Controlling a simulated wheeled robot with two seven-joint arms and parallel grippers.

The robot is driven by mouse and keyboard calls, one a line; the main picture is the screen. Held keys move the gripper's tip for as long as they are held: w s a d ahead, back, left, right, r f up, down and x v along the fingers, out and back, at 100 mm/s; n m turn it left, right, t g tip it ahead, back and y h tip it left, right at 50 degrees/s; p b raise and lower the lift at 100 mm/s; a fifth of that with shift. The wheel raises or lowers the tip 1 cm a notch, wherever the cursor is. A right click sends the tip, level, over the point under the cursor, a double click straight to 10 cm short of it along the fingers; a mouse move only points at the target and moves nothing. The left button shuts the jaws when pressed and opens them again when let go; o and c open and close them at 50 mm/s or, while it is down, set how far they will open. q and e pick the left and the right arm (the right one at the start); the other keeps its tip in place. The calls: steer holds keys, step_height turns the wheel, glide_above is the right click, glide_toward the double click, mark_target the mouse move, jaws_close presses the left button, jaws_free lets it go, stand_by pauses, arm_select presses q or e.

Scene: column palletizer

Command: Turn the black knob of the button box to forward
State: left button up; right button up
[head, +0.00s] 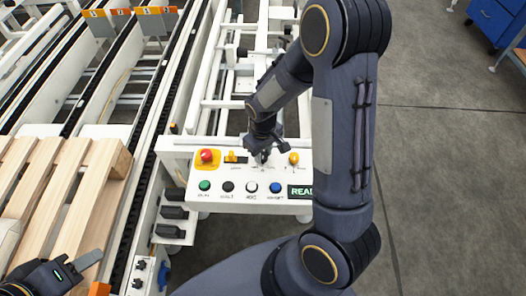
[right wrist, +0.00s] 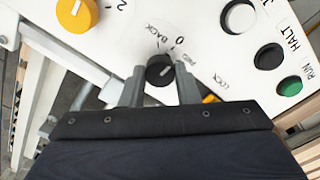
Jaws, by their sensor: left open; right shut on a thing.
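The black knob (right wrist: 160,70) sits on the white button box (head: 236,172), with BACK, 0 and FWD printed around it. Its white pointer line slants up to the right; exactly which mark it meets is hard to tell. My right gripper (head: 263,156) is over the knob in the head view and hides most of it. In the right wrist view my right gripper (right wrist: 160,78) is shut on the knob, one finger on each side. My left gripper (head: 84,268) is open at the lower left, beside the wooden pallet, far from the box.
The box also carries a red button (head: 207,156), a yellow knob (head: 294,158), a green button (head: 204,186), a blue button (head: 275,187) and a display (head: 300,191). A wooden pallet (head: 60,175) lies left. Grey floor (head: 440,160) is clear at right.

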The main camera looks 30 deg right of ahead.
mark_target(263, 155)
steer(key=m+b, duration=0.1)
steer(key=m, duration=0.3)
steer(key=shift+m, duration=2.6)
steer(key=o, duration=1)
steer(key=shift+c, duration=0.2)
step_height(263, 155, up, 8)
steer(key=shift+f+p, duration=0.1)
steer(key=shift+p, duration=0.35)
